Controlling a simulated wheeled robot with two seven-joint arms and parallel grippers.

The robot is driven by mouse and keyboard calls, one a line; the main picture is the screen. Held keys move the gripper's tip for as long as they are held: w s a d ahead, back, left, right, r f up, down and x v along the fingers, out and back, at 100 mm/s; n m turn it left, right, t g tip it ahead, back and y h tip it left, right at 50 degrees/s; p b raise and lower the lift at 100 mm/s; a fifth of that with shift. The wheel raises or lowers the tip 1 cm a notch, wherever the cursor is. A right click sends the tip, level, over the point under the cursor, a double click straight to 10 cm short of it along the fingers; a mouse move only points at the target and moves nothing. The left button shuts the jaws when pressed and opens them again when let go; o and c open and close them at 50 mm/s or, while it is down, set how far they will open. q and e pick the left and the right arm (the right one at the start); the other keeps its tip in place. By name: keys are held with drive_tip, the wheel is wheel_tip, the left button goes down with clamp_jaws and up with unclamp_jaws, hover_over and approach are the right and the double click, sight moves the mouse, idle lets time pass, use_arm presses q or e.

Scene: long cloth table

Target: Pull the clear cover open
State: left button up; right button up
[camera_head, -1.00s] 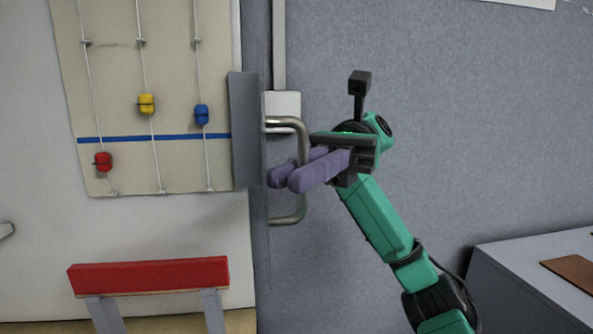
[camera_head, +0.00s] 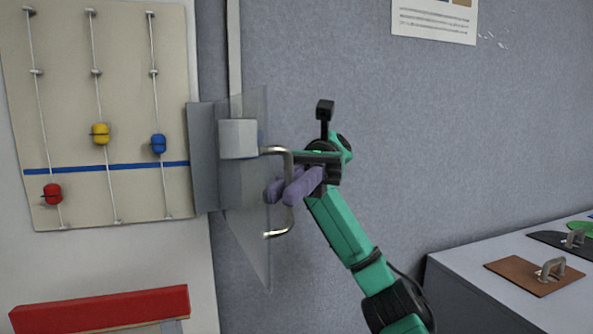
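The clear cover (camera_head: 248,245) is a transparent panel standing out from the wall at the right of the beige board (camera_head: 115,195), swung open at an angle. Its bent metal handle (camera_head: 290,165) is on its right side. My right gripper (camera_head: 282,190) has its purple fingers at the handle's upright bar, one on each side of it as far as I can see. The fingers look closed around the bar, though the contact is partly hidden. The board is uncovered and carries red, yellow and blue beads on wires. My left gripper is not in view.
A grey hinge plate (camera_head: 203,155) and a light grey block (camera_head: 238,138) sit near the cover. A red bar (camera_head: 100,309) is at the lower left. A grey table (camera_head: 470,295) with a brown handled piece (camera_head: 534,277) stands at the right.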

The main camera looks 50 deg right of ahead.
drive_tip(key=w+d+y+p, duration=0.1)
drive_tip(key=w+d, duration=0.3)
drive_tip(key=d, duration=0.3)
drive_tip(key=shift+w+m+t, duration=0.2)
drive_tip(key=shift+m+t, duration=0.1)
drive_tip(key=shift+m, duration=0.1)
drive_tip(key=shift+a, duration=0.1)
